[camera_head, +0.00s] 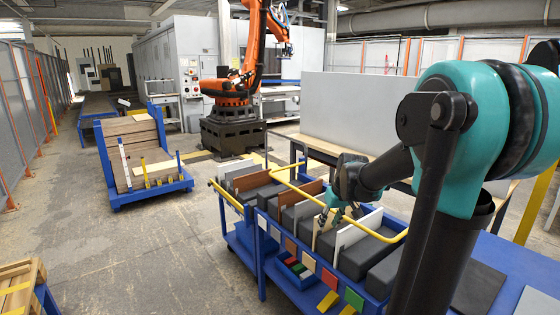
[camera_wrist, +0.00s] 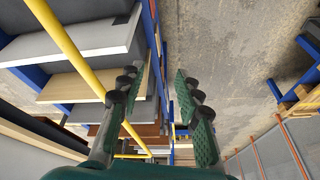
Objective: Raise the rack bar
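The yellow rack bar (camera_head: 299,189) runs along the top of a blue rack cart (camera_head: 262,252), above upright boards standing in slots. It looks lowered across the boards' upper side. In the wrist view the bar (camera_wrist: 68,44) slants from the upper left down past my left finger. My gripper (camera_head: 334,219) is over the middle of the bar in the head view. The wrist view shows my gripper (camera_wrist: 157,88) with its two fingers wide apart and nothing held between them. I cannot tell whether a finger touches the bar; part of it is hidden by the finger.
Boards (camera_head: 348,232) and dark grey blocks (camera_head: 367,256) fill the rack. A blue bench (camera_head: 515,258) stands at right and a large grey panel (camera_head: 345,108) behind. A cart of stacked boards (camera_head: 133,140) stands left. The floor (camera_head: 170,250) between is free. An orange robot arm (camera_head: 232,84) stands farther back.

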